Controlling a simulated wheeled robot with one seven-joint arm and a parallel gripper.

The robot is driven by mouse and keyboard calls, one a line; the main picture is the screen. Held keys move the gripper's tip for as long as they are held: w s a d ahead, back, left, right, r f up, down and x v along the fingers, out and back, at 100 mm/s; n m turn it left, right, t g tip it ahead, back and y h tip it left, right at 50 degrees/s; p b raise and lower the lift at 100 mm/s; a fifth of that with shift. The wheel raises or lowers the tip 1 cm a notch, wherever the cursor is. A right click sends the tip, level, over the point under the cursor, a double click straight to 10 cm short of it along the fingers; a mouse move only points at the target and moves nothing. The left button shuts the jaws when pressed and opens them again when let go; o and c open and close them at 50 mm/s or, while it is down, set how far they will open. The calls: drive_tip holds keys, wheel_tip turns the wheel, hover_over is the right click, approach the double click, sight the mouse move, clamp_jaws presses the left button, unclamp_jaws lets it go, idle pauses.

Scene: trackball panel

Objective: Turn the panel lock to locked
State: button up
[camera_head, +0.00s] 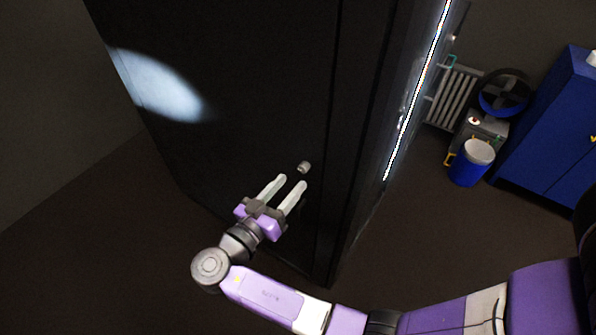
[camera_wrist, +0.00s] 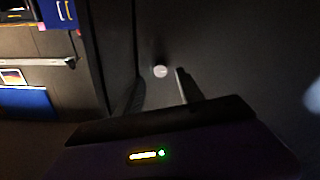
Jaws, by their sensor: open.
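The panel lock (camera_head: 304,167) is a small, round, light grey knob on the dark face of a tall black cabinet (camera_head: 270,80). It also shows in the wrist view (camera_wrist: 160,71), just beyond the fingertips and between their lines. My gripper (camera_head: 292,182) is open and empty, its two pale fingers pointing at the knob from below and left in the head view. In the wrist view the gripper (camera_wrist: 158,85) shows as two dark fingers. A small space seems to lie between the fingertips and the knob. Which way the lock is turned cannot be made out.
A bright light strip (camera_head: 418,90) runs along the cabinet's right side. Further right stand a blue bin (camera_head: 470,164), a radiator (camera_head: 453,97), a black fan (camera_head: 503,94) and a blue cabinet (camera_head: 556,135). The floor left of the black cabinet is clear.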

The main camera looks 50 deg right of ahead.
sight(302, 171)
drive_tip(key=shift+w+d+p, duration=0.1)
drive_tip(key=shift+d+p, duration=0.4)
drive_tip(key=shift+d, duration=1.95)
clamp_jaws()
